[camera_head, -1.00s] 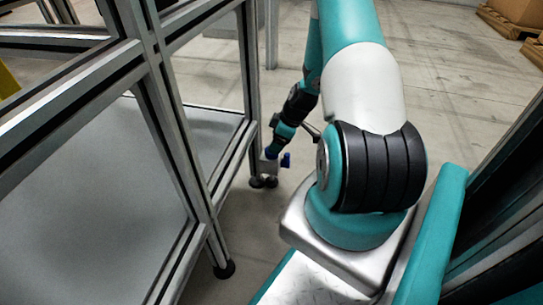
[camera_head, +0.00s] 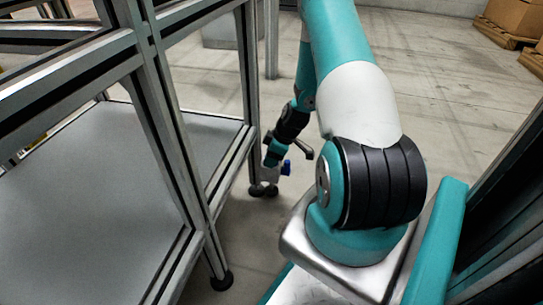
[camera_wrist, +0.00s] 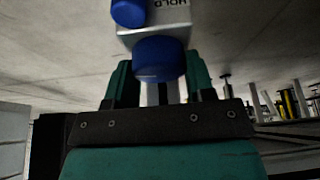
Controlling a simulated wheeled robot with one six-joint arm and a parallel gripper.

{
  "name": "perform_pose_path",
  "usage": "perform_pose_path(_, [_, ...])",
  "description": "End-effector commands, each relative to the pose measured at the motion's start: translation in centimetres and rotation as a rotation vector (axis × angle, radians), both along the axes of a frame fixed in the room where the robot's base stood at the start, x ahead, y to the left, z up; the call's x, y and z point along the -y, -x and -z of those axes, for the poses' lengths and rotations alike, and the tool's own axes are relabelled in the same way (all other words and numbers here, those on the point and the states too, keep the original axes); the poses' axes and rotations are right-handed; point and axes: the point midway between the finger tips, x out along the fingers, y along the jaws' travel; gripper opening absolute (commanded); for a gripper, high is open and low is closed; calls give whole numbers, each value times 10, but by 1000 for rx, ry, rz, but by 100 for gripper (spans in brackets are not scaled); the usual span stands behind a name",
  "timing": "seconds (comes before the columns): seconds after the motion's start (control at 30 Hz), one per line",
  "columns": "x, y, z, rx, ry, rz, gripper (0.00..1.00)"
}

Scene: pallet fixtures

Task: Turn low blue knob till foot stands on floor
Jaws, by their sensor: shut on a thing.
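In the wrist view, my gripper (camera_wrist: 160,90) has its two teal fingers on either side of a blue knob (camera_wrist: 160,58) and is shut on it. This knob sits on a pale block (camera_wrist: 157,32) with partly visible dark lettering. A second blue knob (camera_wrist: 128,12) sticks out beside the block. In the head view, my gripper (camera_head: 271,159) reaches down beside the frame's far corner leg, and one blue knob (camera_head: 286,167) shows right of it. Dark round feet (camera_head: 264,190) show close together below at floor level. Any gap under the foot is too small to tell.
An aluminium frame (camera_head: 175,130) with a grey lower panel (camera_head: 75,190) fills the left. Its near leg ends in a black foot (camera_head: 222,282). Cardboard boxes on pallets (camera_head: 515,20) stand far right. Bare concrete floor lies behind my arm.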

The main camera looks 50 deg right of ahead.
Motion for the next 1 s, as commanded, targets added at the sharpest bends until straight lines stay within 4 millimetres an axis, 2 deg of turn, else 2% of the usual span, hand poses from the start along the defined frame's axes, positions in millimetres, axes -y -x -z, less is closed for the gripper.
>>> perform_pose_path(0.17, [-1, 1, -6, -4, -2, 141, 25])
perform_pose_path(0.4, [-1, 1, -3, -3, -1, 368, 26])
perform_pose_path(0.73, [0, 0, 0, -1, -2, 393, 26])
perform_pose_path(0.77, [0, 0, 0, -1, -1, 392, 54])
perform_pose_path(0.83, [0, 0, 0, -1, -1, 392, 70])
perform_pose_path(0.87, [0, 0, 0, -1, -1, 392, 75])
perform_pose_path(1.0, [0, 0, 0, 0, -1, 391, 75])
